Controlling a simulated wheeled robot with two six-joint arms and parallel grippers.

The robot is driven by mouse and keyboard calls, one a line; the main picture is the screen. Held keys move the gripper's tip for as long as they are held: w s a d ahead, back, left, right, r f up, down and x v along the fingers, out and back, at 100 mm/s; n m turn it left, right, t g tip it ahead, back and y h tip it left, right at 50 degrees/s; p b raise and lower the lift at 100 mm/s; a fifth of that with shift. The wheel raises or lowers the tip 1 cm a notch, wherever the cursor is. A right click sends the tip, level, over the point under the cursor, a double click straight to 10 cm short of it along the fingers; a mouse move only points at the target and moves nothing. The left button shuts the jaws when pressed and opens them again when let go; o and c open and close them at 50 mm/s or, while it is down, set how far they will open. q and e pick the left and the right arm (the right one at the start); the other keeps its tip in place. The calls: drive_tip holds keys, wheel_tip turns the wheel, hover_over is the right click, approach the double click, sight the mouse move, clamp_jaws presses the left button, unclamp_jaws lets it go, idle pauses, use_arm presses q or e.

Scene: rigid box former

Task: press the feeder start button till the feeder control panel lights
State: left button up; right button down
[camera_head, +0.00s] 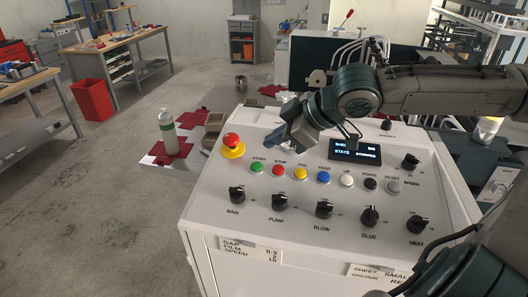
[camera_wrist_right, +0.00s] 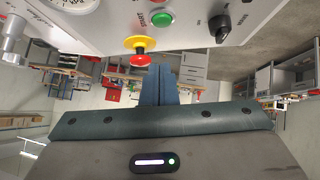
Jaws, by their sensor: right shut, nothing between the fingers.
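The control panel (camera_head: 300,210) is a white sloped box top with a row of coloured buttons and several black knobs. The green button (camera_head: 257,167) labelled START sits at the left end of the row; it also shows in the right wrist view (camera_wrist_right: 162,18). A small dark display (camera_head: 355,150) is lit with pale text that appears to read STOPPED. My right gripper (camera_head: 270,142) is shut and empty, held above the panel's upper left, apart from the green button. In the wrist view its blue fingertips (camera_wrist_right: 163,70) show together. My left gripper is not in view.
A red emergency stop knob (camera_head: 232,141) on a yellow base stands left of the green button, close to my right gripper. A red button (camera_head: 279,170) sits just right of the green one. A bottle (camera_head: 167,128) stands behind the panel's left side.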

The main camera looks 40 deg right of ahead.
sight(251, 165)
drive_tip(key=shift+w+a+f+p, duration=0.25)
drive_tip(key=shift+a+f+p, duration=0.2)
drive_tip(key=shift+p, duration=0.1)
drive_tip(key=shift+w+d+f, duration=0.1)
drive_tip(key=shift+w+f, duration=0.05)
drive_tip(key=shift+w, duration=0.1)
drive_tip(key=shift+w+f+p, duration=0.35)
drive_tip(key=shift+w, duration=0.05)
drive_tip(key=shift+w+a+f, duration=0.15)
drive_tip(key=shift+a+f, duration=0.35)
drive_tip(key=shift+a, duration=0.05)
drive_tip(key=f, duration=0.1)
drive_tip(key=b, duration=0.1)
drive_tip(key=f+b, duration=0.1)
drive_tip(key=shift+w+d+f, duration=0.1)
drive_tip(key=shift+w+f, duration=0.15)
drive_tip(key=shift+f, duration=0.1)
drive_tip(key=shift+d+f+b, duration=0.35)
drive_tip(key=shift+f+b, duration=0.1)
drive_tip(key=shift+f, duration=0.1)
drive_tip(key=shift+a+r, duration=0.1)
drive_tip(key=shift+a, duration=0.05)
